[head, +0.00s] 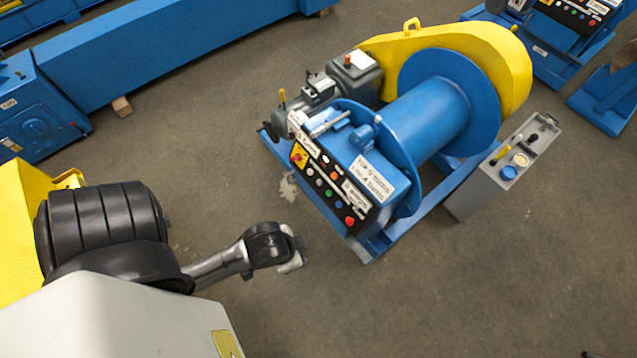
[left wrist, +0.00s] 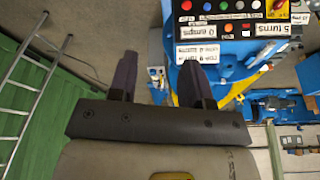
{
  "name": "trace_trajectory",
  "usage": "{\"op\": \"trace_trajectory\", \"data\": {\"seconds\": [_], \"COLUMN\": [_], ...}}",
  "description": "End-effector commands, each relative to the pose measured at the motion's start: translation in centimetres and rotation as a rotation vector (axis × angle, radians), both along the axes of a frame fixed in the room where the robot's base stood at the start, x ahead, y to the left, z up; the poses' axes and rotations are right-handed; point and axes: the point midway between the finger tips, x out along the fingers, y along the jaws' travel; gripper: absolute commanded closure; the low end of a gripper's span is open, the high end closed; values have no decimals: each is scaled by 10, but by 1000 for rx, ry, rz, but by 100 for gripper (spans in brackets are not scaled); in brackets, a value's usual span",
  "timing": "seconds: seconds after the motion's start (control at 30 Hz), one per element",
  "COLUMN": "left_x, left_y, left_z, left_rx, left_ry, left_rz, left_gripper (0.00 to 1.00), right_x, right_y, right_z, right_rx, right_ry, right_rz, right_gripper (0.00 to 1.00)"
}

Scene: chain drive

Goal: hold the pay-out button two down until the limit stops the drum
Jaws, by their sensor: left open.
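The blue winch drum (head: 428,115) stands on its frame at centre right in the head view. Its black button panel (head: 322,192) faces front left, with a row of coloured buttons, a red knob on a yellow plate and small white labels. The panel also shows upside down at the top of the left wrist view (left wrist: 228,18). I cannot read which button is pay-out two. My left gripper (head: 294,255) is open and empty, in front of the panel and apart from it. Its two dark fingers (left wrist: 156,75) show in the left wrist view. My right gripper is not in view.
A yellow guard (head: 490,50) covers the drum's far side. A grey box (head: 505,165) with a lever and blue knob stands right of the drum. A long blue beam (head: 180,40) lies behind. The floor in front is clear. A ladder (left wrist: 20,95) shows in the left wrist view.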

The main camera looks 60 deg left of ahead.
Motion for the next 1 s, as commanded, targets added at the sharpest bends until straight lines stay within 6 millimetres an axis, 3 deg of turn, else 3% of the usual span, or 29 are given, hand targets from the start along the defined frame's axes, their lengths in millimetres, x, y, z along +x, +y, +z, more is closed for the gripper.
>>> {"op": "trace_trajectory", "data": {"seconds": [0.13,0.6,1.0], "left_x": [0,0,0], "left_y": [0,-4,-3], "left_z": [0,0,0], "left_rx": [0,-15,-9], "left_ry": [0,0,0], "left_rz": [0,9,5], "left_gripper": [56,100,100], "right_x": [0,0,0], "right_y": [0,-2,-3], "right_z": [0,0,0], "right_rx": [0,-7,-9], "right_ry": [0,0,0], "right_rz": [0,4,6], "right_gripper": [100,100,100]}}
